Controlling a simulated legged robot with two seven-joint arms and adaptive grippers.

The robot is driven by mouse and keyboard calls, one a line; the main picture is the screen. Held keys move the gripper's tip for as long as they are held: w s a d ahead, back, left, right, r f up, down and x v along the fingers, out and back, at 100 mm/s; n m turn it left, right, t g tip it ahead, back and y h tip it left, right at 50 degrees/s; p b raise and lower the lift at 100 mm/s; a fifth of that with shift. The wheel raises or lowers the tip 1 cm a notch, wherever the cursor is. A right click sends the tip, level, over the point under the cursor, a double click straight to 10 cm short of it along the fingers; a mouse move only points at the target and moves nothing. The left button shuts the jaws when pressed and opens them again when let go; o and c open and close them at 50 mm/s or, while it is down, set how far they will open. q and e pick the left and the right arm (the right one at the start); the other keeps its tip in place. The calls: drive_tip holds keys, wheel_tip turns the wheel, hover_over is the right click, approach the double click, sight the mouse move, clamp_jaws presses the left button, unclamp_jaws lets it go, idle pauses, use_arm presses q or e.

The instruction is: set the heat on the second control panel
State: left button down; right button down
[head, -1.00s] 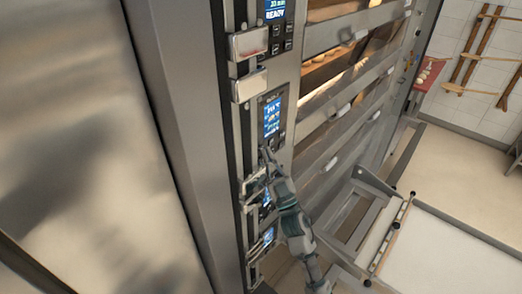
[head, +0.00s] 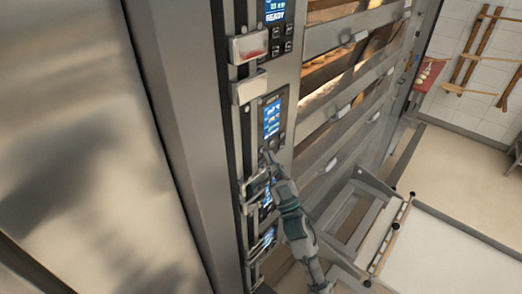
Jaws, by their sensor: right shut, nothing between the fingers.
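The second control panel (head: 271,118) has a lit blue screen and sits below the top panel, on the narrow front column of the deck ovens. Dark buttons show just below its screen. My right gripper (head: 268,157) is shut and empty, with its fingertips at the lower edge of this panel. I cannot tell whether the tips touch it. The arm comes up from the lower right and partly hides the panels below. My left gripper is not in view.
The top panel (head: 273,12) reads READY. Metal brackets (head: 249,88) stick out left of the panels. Oven decks with handles (head: 343,111) lie to the right. A white-topped loader (head: 440,250) stands at the lower right, and a large steel surface (head: 80,150) fills the left.

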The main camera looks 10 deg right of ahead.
drive_tip(key=shift+s+d, duration=0.1)
drive_tip(key=shift+s, duration=0.05)
drive_tip(key=s+d+p, duration=0.1)
drive_tip(key=s, duration=0.1)
drive_tip(key=s+d, duration=0.2)
drive_tip(key=shift+d+p, duration=0.1)
drive_tip(key=shift+p, duration=0.25)
idle(0.6)
